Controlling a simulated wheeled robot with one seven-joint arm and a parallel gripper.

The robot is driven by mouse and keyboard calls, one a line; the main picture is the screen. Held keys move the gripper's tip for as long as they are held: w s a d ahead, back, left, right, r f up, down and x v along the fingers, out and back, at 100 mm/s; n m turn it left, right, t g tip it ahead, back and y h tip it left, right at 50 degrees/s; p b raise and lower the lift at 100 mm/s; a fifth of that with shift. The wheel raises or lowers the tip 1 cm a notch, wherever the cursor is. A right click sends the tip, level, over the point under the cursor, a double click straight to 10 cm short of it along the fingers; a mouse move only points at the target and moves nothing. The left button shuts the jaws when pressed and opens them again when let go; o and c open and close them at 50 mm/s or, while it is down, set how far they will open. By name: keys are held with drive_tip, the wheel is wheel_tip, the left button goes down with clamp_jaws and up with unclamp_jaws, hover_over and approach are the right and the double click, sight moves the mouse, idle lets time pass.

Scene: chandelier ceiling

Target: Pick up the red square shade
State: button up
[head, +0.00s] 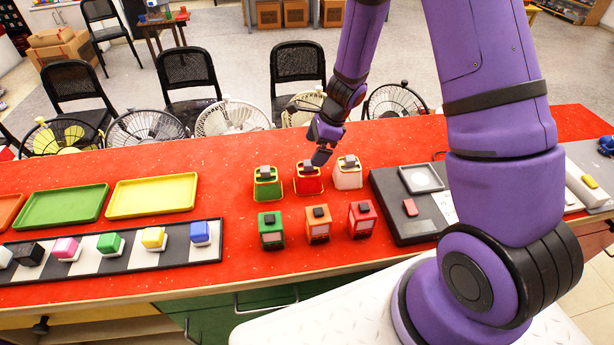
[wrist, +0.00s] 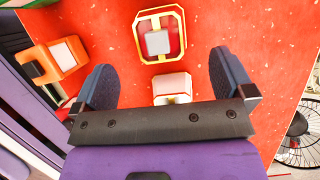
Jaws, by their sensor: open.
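The back row on the red table holds three small shades. The middle one is a red shade (head: 309,185) with yellow trim and a grey top piece. It also shows at the top centre of the wrist view (wrist: 174,34), from above. Another red box-shaped shade (head: 362,222) stands at the front row's right end; which one the task means I cannot tell for sure. My gripper (head: 321,157) is open and empty above the back row, close to the middle and white shades. In the wrist view my gripper (wrist: 162,82) has its fingers spread, with the white shade (wrist: 172,86) partly hidden below.
A green shade (head: 267,189) and the white shade flank the back red one. Green (head: 271,237) and orange (head: 318,230) shades stand in front. A dark scale-like device (head: 408,232) lies right. Trays and a striped strip of coloured cubes lie left. Fans line the far edge.

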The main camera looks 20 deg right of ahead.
sight(306, 168)
drive_tip(key=shift+s+x, duration=0.2)
drive_tip(key=shift+x, duration=3.9)
drive_tip(key=shift+d, duration=0.1)
drive_tip(key=c, duration=1)
drive_tip(key=shift+o, duration=0.2)
